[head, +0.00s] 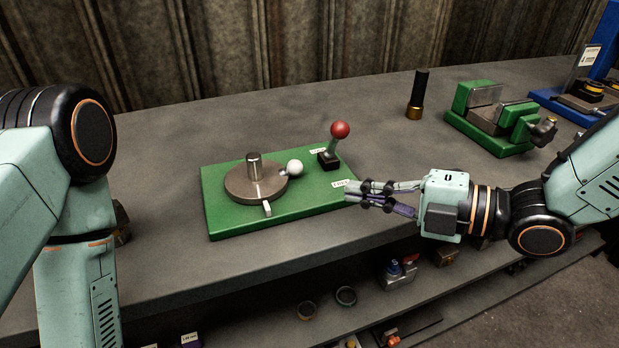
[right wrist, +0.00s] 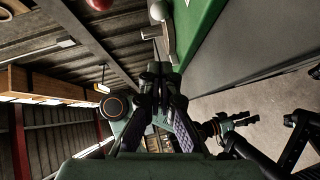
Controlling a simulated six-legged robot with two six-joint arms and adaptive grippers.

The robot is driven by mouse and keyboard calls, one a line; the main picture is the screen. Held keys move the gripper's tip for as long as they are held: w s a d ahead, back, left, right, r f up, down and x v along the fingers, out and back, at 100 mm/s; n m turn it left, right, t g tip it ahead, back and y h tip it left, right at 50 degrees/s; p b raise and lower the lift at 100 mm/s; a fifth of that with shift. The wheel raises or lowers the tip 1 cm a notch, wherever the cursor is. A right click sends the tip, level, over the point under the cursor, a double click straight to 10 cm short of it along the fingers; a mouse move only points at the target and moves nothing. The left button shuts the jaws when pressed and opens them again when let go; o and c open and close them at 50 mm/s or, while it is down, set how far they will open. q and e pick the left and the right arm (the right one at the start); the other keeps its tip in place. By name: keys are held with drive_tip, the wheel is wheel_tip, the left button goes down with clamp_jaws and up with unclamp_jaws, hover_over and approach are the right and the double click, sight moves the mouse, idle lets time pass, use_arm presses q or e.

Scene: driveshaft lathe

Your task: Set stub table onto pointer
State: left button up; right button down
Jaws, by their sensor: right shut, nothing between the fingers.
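A white ball knob (head: 295,167) is at the disc's right edge. A small pale metal pointer (head: 267,209) is at the disc's front edge. My right gripper (head: 352,191) is shut and empty, just off the plate's right edge, apart from the disc. The right wrist view shows its fingers together (right wrist: 160,72), near the green plate (right wrist: 197,30). My left arm shows at the left; its gripper is out of view.
A red-knobbed lever (head: 340,131) stands on the plate's back right, behind my right gripper. A black and brass cylinder (head: 418,94) and a green vise (head: 493,119) stand further right. A shelf below the bench holds rings (head: 346,296) and small parts. The bench left of the plate is clear.

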sight(311, 192)
drive_tip(key=shift+w+a+f, duration=0.25)
drive_tip(key=shift+w+a, duration=0.1)
drive_tip(key=shift+a, duration=0.2)
drive_tip(key=shift+w+a+b, duration=0.2)
drive_tip(key=shift+a+b, duration=0.2)
drive_tip(key=shift+a, duration=0.25)
drive_tip(key=shift+b+x, duration=0.3)
drive_tip(key=shift+x, duration=1.9)
drive_tip(key=w, duration=0.2)
drive_tip(key=w+a+f+b, duration=0.1)
drive_tip(key=shift+w, duration=0.45)
